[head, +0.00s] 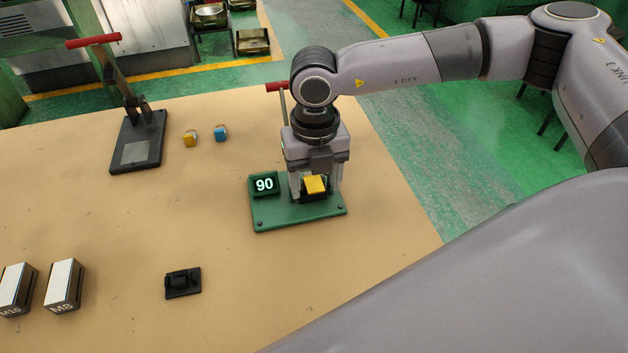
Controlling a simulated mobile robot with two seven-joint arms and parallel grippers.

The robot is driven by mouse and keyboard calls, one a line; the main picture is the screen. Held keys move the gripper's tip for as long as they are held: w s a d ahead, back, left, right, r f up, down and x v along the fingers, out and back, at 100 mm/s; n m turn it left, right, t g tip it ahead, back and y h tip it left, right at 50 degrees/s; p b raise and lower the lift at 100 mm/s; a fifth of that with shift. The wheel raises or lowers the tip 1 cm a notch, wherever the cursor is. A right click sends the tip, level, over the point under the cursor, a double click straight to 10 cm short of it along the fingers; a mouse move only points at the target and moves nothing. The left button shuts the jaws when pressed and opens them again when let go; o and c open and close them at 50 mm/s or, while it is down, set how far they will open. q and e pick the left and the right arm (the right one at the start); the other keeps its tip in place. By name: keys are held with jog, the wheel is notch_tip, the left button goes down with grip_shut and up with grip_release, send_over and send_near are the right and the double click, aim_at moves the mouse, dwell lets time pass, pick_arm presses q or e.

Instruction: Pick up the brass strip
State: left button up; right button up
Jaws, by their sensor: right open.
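A small yellow piece (315,184) sits over a dark block on a green base plate (285,217). It may be the brass strip, but its shape is partly hidden. My right gripper (315,190) points down over the plate. Its fingers are open, one on each side of the yellow piece; I cannot tell whether they touch it. No other strip is plain to see. My left gripper is not in view.
A display (264,185) reading 90 stands on the green plate. A red handle (276,87) rises behind my gripper.

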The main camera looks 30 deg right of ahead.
jog(key=c, duration=1.1)
jog(key=shift+o, duration=0.2)
jog(key=shift+r, duration=0.1)
notch_tip(320, 180, up, 20)
jog(key=b, duration=0.1)
notch_tip(320, 180, up, 4)
jog(key=p, duration=0.3)
send_over(315, 185)
jog(key=shift+a, duration=0.1)
